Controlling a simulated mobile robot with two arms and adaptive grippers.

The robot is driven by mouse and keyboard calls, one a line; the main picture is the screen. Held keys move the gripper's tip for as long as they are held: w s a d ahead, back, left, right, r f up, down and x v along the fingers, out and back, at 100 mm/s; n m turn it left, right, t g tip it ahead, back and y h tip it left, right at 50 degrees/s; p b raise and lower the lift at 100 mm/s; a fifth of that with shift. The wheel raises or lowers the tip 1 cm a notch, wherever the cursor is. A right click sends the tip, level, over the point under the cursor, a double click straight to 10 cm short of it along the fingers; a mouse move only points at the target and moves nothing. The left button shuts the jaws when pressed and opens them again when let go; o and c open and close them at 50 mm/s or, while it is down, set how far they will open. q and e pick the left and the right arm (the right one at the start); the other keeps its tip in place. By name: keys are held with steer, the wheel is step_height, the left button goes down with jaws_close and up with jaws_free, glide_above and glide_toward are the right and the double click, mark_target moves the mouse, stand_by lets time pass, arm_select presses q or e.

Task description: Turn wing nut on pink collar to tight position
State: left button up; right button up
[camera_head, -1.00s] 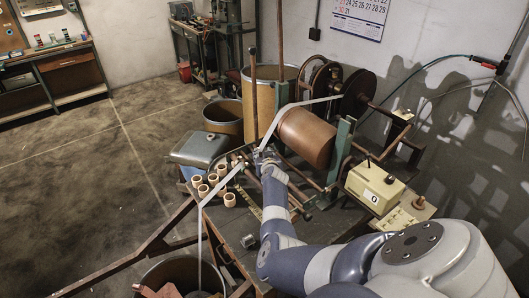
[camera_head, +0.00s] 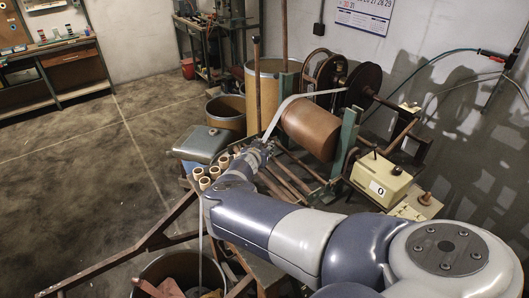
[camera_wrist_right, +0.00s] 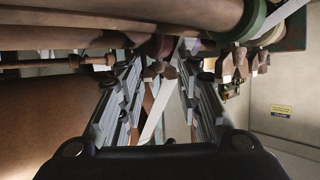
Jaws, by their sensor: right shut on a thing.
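The pink collar (camera_wrist_right: 154,46) shows dark pink on the roller bar in the right wrist view, above and between my fingers. A brown wing nut (camera_wrist_right: 160,71) hangs under it. My right gripper (camera_wrist_right: 161,82) is shut on this wing nut, with one finger on each side. In the head view my right gripper (camera_head: 259,148) is at the near side of the winding machine, small and partly hidden by my arm; the pink collar cannot be made out there. The wing nut's exact angle is hard to tell. My left gripper is not in view.
White tape (camera_head: 275,122) runs over the machine near my gripper and also shows between my fingers (camera_wrist_right: 160,108). A green collar (camera_wrist_right: 250,18) and other wing nuts (camera_wrist_right: 228,66) are to the right. A brown roll (camera_head: 309,132) and a control box (camera_head: 381,182) stand close by.

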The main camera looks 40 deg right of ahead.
steer(key=shift+r, duration=0.1)
stand_by(0.6)
steer(key=o, duration=1)
step_height(320, 180, up, 10)
steer(key=shift+f, duration=0.1)
steer(key=shift+w, duration=0.1)
